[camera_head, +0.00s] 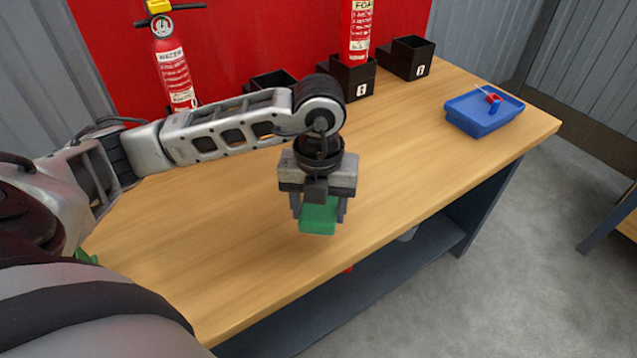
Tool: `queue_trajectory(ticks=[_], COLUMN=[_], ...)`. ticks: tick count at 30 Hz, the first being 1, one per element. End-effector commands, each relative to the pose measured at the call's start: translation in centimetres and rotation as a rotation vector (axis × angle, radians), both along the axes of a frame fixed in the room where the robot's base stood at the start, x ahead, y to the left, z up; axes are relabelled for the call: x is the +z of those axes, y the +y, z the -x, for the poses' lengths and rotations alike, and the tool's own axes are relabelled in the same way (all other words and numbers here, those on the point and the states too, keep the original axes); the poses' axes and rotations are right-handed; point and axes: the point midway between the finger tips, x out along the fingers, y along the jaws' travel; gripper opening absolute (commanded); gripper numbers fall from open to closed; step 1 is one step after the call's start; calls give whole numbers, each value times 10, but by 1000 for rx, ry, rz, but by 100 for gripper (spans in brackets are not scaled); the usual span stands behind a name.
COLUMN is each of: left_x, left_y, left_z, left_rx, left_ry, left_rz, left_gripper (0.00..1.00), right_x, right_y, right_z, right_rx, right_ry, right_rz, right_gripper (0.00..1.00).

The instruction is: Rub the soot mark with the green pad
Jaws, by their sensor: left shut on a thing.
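My left gripper (319,210) points down over the wooden bench, near its front edge. It is shut on the green pad (318,220), whose front face shows below the fingers. I cannot tell whether the pad touches the bench top or hangs just above it. No soot mark shows on the visible bench top; the area under the pad and behind my left arm is hidden. My right gripper is not in view.
A blue tray (484,121) with a small red and blue item stands at the bench's right end. Black boxes (408,58) line the back, one holding the FOAM extinguisher (357,30). A WATER extinguisher (174,70) stands at the back left. The wooden bench (420,135) is clear right of my gripper.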

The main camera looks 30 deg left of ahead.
Motion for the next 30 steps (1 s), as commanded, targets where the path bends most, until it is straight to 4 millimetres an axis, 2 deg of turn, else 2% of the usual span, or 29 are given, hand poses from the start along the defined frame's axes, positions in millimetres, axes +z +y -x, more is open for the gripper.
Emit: queue_trajectory(ticks=[1, 11, 30], left_x=[9, 35, 36], left_y=[0, -1, -2], left_z=[0, 0, -1], left_rx=[-1, -2, -14], left_ry=[-1, -1, -1], left_rz=[0, 2, 2], left_gripper=[34, 34, 34], right_x=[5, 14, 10], right_y=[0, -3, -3], right_z=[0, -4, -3], right_rx=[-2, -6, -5], right_ry=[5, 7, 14], right_rz=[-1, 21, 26], right_gripper=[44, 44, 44])
